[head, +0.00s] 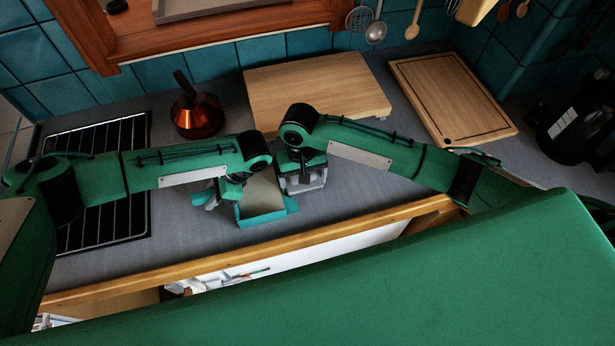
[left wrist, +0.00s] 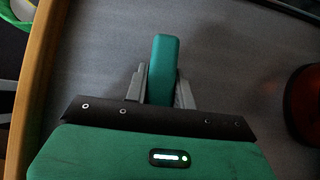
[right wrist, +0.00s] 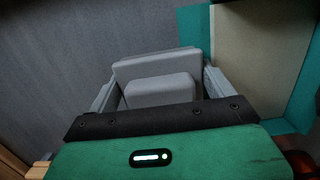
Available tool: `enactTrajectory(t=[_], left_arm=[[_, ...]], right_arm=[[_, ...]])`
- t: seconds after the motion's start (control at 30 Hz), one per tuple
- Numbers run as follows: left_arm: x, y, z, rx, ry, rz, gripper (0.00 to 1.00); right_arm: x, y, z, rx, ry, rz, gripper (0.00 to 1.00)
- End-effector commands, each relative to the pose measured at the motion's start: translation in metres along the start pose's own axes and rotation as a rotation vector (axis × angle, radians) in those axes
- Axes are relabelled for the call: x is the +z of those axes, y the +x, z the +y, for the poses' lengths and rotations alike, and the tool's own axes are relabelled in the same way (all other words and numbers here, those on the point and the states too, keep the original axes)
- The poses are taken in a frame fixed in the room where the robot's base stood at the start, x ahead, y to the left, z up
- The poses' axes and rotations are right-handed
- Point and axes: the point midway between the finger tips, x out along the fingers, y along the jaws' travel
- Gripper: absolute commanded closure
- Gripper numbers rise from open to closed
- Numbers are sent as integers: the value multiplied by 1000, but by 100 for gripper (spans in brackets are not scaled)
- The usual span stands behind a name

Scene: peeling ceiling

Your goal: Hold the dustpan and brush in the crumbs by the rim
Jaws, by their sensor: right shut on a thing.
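The teal dustpan with a beige inside (head: 262,194) lies on the grey counter between my two grippers. It also shows at the right of the right wrist view (right wrist: 222,45). My left gripper (head: 212,193) is at its left side, with the teal handle (left wrist: 163,68) between its fingers; whether they press on it is unclear. My right gripper (head: 303,184) is to the right of the dustpan. It is shut on a grey block-shaped thing, apparently the brush (right wrist: 157,68), beside the dustpan. I cannot make out any crumbs.
A copper kettle (head: 197,116) stands behind my left arm, by the black hob grate (head: 110,215). A thick wooden board (head: 320,88) and a grooved cutting board (head: 452,98) lie at the back. The wooden front edge (head: 240,257) of the counter is close to the dustpan.

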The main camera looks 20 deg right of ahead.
Motion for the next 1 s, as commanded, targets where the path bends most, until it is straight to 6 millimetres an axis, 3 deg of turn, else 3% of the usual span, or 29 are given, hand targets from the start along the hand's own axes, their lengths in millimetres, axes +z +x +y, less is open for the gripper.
enactTrajectory(t=[0.2, 0.7, 1.0], left_arm=[[-1, 0, 0, -1, 2, 2, 77], [-1, 0, 0, 0, 1, 1, 77], [0, 0, 0, 0, 1, 1, 77]], right_arm=[[2, 1, -1, 1, -2, -5, 65], [8, -58, -1, -1, -1, -2, 65], [9, -68, 0, 0, -1, -2, 65]])
